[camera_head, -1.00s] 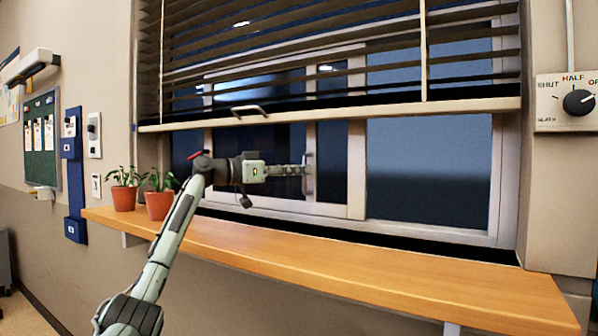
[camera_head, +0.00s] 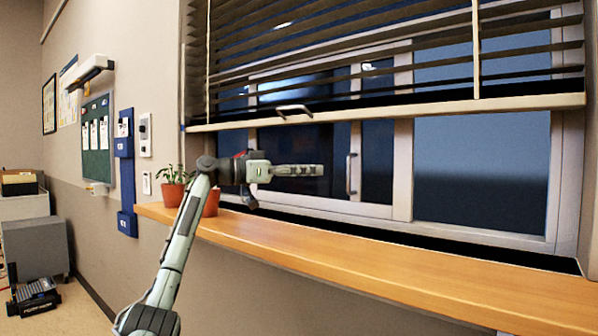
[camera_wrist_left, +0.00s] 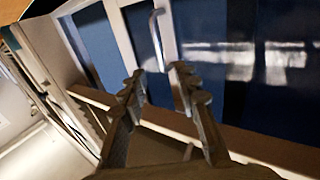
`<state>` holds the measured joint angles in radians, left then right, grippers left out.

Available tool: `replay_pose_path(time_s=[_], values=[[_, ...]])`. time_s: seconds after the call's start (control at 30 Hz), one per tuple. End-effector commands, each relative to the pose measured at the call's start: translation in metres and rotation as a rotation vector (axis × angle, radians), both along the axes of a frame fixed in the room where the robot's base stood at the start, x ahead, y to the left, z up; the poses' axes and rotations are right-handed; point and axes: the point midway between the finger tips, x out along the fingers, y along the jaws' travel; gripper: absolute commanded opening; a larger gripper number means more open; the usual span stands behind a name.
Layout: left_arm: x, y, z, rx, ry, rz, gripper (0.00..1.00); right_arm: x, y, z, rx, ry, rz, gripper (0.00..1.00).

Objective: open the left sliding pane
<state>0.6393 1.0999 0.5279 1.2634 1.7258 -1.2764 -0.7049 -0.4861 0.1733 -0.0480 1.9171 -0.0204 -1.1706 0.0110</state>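The left sliding pane (camera_head: 318,140) is dark glass in a pale frame, behind the ledge and partly under the blind. Its upright metal handle (camera_head: 351,174) is on the pane's right stile. The handle also shows in the left wrist view (camera_wrist_left: 157,40), beyond the fingertips. My left gripper (camera_head: 318,170) is left of the handle in the head view, with a visible gap between them. In the left wrist view its fingers (camera_wrist_left: 158,75) are spread with nothing between them. My right gripper is in neither view.
A slatted blind with a bottom rail (camera_head: 400,110) and a pull handle (camera_head: 294,110) hangs above my gripper. A wooden ledge (camera_head: 400,262) runs below the window. Potted plants (camera_head: 173,194) stand at its left end, one partly behind my arm.

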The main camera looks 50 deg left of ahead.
Motion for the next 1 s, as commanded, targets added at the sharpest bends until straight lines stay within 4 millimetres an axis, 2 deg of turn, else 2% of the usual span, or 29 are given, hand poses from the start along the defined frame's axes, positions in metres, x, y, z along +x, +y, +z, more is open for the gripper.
replay_pose_path(time_s=[0.1, 0.27, 1.0], values=[[-0.015, 0.006, 0.0, 0.0, 0.0, 0.0, 0.31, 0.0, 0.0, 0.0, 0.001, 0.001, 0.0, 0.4], [-0.025, 0.009, 0.0, 0.0, 0.0, 0.0, 0.31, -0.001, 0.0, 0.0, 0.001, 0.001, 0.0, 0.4], [-0.026, 0.009, 0.0, 0.0, 0.0, 0.0, 0.31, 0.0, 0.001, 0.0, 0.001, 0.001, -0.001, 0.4]])
